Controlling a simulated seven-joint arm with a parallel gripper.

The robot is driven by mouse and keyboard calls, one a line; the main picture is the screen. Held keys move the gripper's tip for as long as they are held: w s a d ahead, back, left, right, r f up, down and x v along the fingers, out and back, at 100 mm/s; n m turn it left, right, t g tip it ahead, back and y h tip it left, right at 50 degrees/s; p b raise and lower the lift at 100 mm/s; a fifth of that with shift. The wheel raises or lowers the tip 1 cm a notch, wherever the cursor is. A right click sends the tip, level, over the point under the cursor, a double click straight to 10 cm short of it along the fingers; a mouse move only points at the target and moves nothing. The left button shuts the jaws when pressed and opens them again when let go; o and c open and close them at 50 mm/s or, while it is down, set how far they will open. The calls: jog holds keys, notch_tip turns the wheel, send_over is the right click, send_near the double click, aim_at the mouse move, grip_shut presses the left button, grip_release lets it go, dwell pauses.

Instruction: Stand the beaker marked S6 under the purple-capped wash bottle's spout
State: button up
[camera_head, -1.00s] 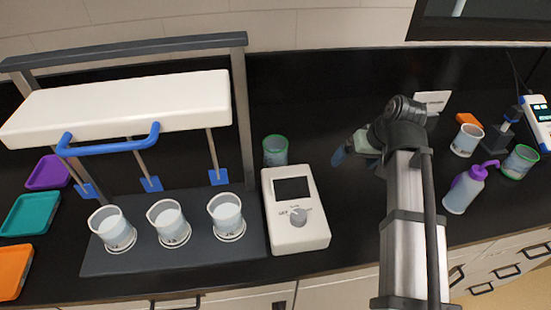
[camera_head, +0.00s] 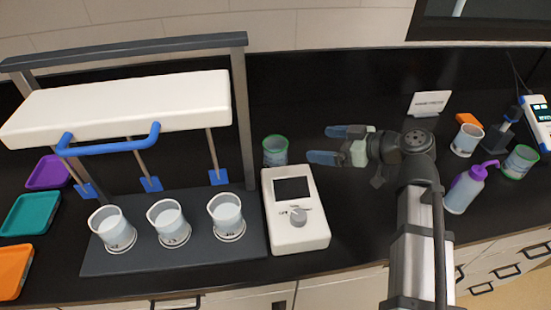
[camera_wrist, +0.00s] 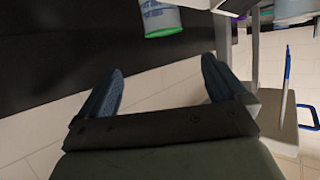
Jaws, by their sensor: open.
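The purple-capped wash bottle (camera_head: 464,191) stands at the right, its spout pointing up and right. Three white-labelled beakers stand on the stirrer's dark base: left (camera_head: 114,231), middle (camera_head: 170,225) and right (camera_head: 228,217). Their marks are too small to read surely, so I cannot tell which is S6. A green-rimmed beaker (camera_head: 275,150) stands behind the white control box; it also shows, upside down, in the wrist view (camera_wrist: 161,18). My gripper (camera_head: 328,145) is open and empty, its blue fingers pointing left, to the right of this green-rimmed beaker and apart from it.
The white control box (camera_head: 295,212) stands beside the stirrer frame with its blue handle (camera_head: 108,145). Coloured trays lie far left. The counter before the control box's right side is clear.

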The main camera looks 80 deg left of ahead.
send_near(266, 144)
jog(key=shift+f+x, duration=0.2)
jog(key=shift+x, duration=2.1)
jog(key=shift+w, duration=0.1)
jog(key=c, duration=1.7)
jog(key=shift+r, duration=0.2)
jog(key=shift+r, duration=8.75)
